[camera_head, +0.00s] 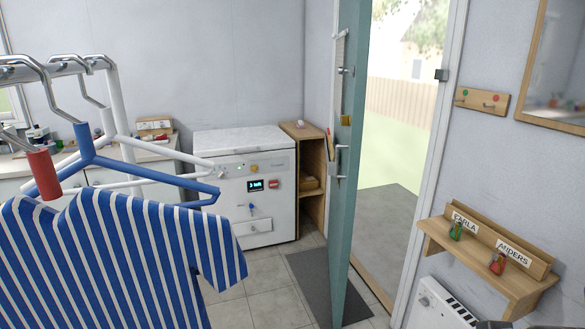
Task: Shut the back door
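The back door (347,230) is teal and stands open into the room, seen almost edge-on. A metal lever handle (340,163) is on it, with a brass-coloured lock fitting (346,121) and more metal hardware above. The doorway's white frame (432,150) is to the right of the door. Through the wide opening I see grey paving (385,225), grass and a wooden fence. My gripper is not recognisable in this view. A small dark shape shows at the bottom right edge, too little to identify.
A striped shirt (110,260) on a rack fills the left foreground. A white appliance (245,190) and wooden shelf (312,175) stand behind the door. A dark mat (315,280) lies at its foot. A wall shelf (485,255) with name labels is right of the doorway, above a white heater (440,305).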

